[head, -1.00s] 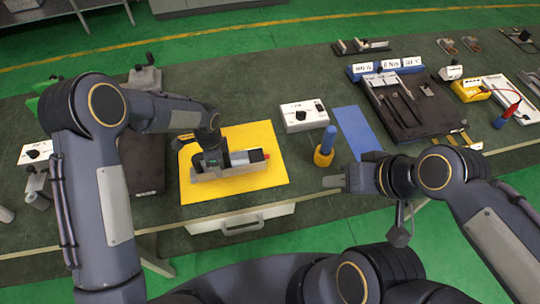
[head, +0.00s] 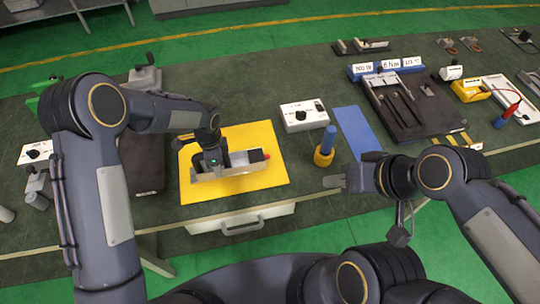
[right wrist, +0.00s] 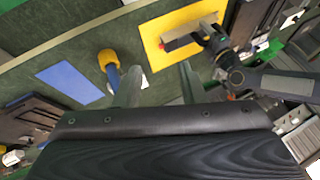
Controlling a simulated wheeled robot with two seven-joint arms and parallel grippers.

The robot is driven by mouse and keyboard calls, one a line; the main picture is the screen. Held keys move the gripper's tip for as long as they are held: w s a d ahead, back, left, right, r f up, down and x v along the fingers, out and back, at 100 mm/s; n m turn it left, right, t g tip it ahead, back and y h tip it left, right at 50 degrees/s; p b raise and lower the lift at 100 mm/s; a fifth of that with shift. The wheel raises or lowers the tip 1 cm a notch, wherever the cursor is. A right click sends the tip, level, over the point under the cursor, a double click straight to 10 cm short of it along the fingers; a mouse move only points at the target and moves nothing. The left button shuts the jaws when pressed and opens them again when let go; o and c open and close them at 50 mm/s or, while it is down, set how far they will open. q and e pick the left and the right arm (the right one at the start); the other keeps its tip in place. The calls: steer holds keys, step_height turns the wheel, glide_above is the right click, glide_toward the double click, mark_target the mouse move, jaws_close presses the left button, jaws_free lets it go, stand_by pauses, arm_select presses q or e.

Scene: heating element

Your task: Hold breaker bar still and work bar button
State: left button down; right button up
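A grey bar-like assembly (head: 243,168) with a red tip (head: 266,156) at its right end lies on a yellow mat (head: 273,185). I take it to be the breaker bar and its button. My left gripper (head: 212,162) is down at the left part of this assembly and hides some of it; whether its fingers are shut on it is too small to tell. The assembly also shows in the right wrist view (right wrist: 190,38). My right gripper (head: 334,182) is open and empty, right of the mat near the table's front edge. Its two fingers stand apart in the right wrist view (right wrist: 158,86).
A white box with a knob (head: 303,115) and a blue mat (head: 357,133) lie behind. A dark tool tray (head: 425,115) is at the right. A drawer handle (head: 241,226) is below the mat.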

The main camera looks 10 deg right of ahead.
steer(key=shift+w, duration=0.15)
steer(key=c, duration=0.4)
steer(key=shift+w+d+r+m, duration=0.1)
steer(key=shift+w+r+m, duration=0.1)
steer(key=shift+w+m, duration=0.1)
steer(key=shift+c, duration=1)
steer(key=w+m, duration=0.1)
steer(key=w, duration=0.1)
steer(key=w+m+g, duration=0.1)
steer(key=w+d+m, duration=0.1)
steer(key=w, duration=0.1)
steer(key=shift+w+r, duration=0.3)
jaws_close()
steer(key=w+f+m+g, duration=0.4)
steer(key=w+f+m, duration=0.8)
steer(key=w+f, duration=0.5)
steer(key=w, duration=0.3)
steer(key=shift+d+m+g+y, duration=0.2)
steer(key=shift+m+g+y, duration=0.1)
steer(key=shift+m, duration=0.1)
